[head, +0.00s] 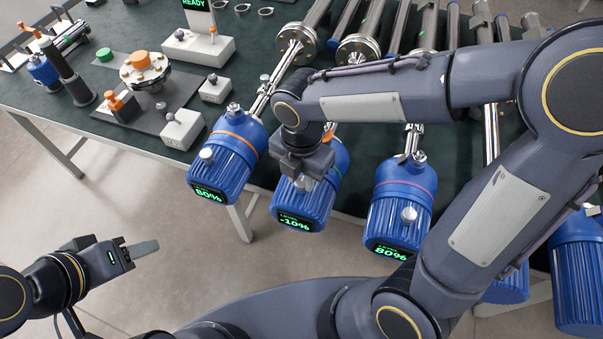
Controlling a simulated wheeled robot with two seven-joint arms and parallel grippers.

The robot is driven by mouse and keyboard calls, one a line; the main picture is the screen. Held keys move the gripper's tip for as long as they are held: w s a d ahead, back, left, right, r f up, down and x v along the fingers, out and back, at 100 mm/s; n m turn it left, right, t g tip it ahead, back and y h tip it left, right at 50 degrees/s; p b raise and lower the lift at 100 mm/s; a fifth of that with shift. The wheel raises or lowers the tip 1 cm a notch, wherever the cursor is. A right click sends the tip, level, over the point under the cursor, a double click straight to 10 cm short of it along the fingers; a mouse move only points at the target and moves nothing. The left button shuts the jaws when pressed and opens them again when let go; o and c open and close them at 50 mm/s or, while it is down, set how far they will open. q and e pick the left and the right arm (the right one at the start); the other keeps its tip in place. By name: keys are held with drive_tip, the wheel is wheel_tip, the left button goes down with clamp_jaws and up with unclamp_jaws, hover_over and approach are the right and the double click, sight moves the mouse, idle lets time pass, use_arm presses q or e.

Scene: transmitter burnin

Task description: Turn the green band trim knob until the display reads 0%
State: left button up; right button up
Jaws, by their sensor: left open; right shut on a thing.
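The blue transmitter (300,213) in the middle has a green band, mostly hidden behind my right gripper. Its display (294,223) reads -10%. My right gripper (304,182) reaches down over this transmitter and is shut on its trim knob, which is largely hidden between the fingers. My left gripper (152,250) is open and empty, low at the left, over the floor and apart from the table.
An orange-band transmitter (220,160) reading 80% stands close to the left. A pink-band transmitter (400,200) reading 80% stands to the right. More blue transmitters are partly hidden by my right arm. A fixture with a flange (146,70) sits on the dark table.

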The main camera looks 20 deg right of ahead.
drive_tip(key=m, duration=0.5)
drive_tip(key=shift+m, duration=0.3)
drive_tip(key=m, duration=0.5)
drive_tip(key=shift+m+b, duration=0.4)
drive_tip(key=o, duration=1)
drive_tip(key=shift+r, duration=0.1)
